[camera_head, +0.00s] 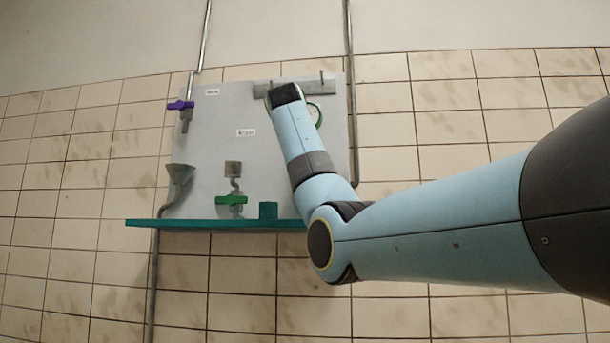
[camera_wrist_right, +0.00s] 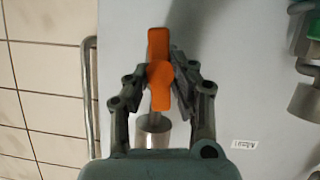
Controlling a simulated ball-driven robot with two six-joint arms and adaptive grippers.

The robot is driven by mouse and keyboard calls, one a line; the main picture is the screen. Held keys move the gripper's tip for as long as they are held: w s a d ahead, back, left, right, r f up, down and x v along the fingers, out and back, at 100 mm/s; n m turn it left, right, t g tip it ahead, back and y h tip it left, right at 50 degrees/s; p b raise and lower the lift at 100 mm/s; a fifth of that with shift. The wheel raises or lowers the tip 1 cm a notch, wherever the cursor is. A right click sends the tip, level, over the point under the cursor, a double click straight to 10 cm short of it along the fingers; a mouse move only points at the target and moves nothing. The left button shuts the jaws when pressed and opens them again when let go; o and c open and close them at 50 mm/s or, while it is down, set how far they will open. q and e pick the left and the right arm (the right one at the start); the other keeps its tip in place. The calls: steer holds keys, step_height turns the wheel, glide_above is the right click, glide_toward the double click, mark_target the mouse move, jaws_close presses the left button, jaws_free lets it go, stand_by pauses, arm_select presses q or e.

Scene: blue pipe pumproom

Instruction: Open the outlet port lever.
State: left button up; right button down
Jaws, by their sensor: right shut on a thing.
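An orange lever (camera_wrist_right: 158,45) fills the middle of the right wrist view, on a grey metal pipe fitting (camera_wrist_right: 153,124). My right gripper (camera_wrist_right: 162,80) is shut on this lever, with a finger on each side of its lower part. In the head view my right arm reaches up to the panel and hides the gripper and the orange lever. A purple lever (camera_head: 181,105) sits at the panel's upper left. A green lever (camera_head: 231,200) sits low on the panel. I cannot read which lever is labelled as the outlet port. My left gripper is not in view.
The grey panel (camera_head: 216,130) hangs on a tiled wall, with small labels too blurred to read. A teal shelf (camera_head: 180,224) runs along its bottom, bearing a teal cup (camera_head: 268,210). A grey funnel (camera_head: 180,173) stands at the left. A green ring (camera_head: 315,115) shows beside my arm.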

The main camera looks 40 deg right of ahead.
steer(key=shift+f+m+y+b, duration=0.15)
steer(key=shift+m+y+b, duration=0.15)
steer(key=shift+m+b, duration=0.25)
steer(key=shift+t, duration=0.3)
steer(key=c, duration=1.2)
jaws_free()
steer(key=shift+o, duration=0.2)
steer(key=v, duration=1.2)
